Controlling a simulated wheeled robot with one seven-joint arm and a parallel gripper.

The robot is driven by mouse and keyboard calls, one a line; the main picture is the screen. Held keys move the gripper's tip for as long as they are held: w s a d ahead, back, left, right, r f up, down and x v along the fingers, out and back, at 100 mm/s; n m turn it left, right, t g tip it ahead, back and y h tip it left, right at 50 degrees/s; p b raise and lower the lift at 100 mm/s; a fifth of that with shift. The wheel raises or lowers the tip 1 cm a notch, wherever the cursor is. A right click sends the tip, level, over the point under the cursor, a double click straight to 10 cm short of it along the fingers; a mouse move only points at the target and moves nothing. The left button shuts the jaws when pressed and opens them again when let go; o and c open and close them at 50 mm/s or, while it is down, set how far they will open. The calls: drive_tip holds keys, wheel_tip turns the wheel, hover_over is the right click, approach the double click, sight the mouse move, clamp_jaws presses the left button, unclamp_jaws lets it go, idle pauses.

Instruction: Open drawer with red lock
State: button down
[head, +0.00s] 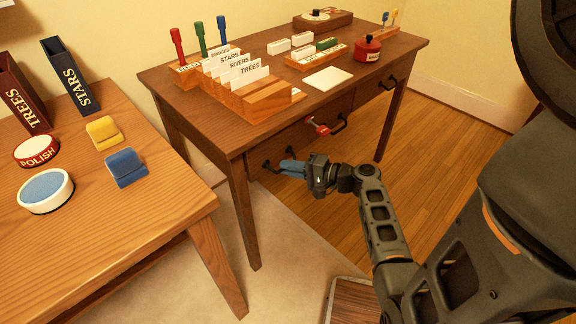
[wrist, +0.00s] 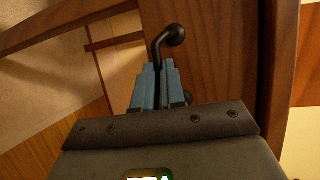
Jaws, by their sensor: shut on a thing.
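The wooden desk (head: 215,120) has drawers with black handles along its front. The red lock (head: 321,129) is on the desk front, just left of a black handle (head: 340,124). My gripper (head: 281,165) is at the front's left end, to the left of and below the red lock. Its blue fingers are shut on another black handle (head: 266,164). In the wrist view that handle (wrist: 172,38) curves up from between the fingertips (wrist: 158,68) to the wooden drawer front (wrist: 217,65). The fingers hide part of it. I cannot tell which drawer front the lock belongs to.
A further black handle (head: 388,84) is at the desk's right. The desktop holds a card holder (head: 258,100), a red pot (head: 367,48) and colored stamps. A side table (head: 120,222) with tins and boxes stands left. Open floor (head: 430,135) lies right of the desk.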

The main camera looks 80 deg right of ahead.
drive_tip(key=s+a+p, duration=0.1)
drive_tip(key=s+a, duration=0.6)
drive_tip(key=s, duration=0.4)
drive_tip(key=s+a+p, duration=0.1)
drive_tip(key=s+a, duration=0.6)
drive_tip(key=s, duration=0.5)
drive_tip(key=shift+s+a+p, duration=0.25)
drive_tip(key=shift+s+p, duration=0.05)
drive_tip(key=shift+p, duration=0.05)
drive_tip(key=c, duration=1.2)
unclamp_jaws()
drive_tip(key=shift+v, duration=3.9)
drive_tip(key=shift+w, duration=0.1)
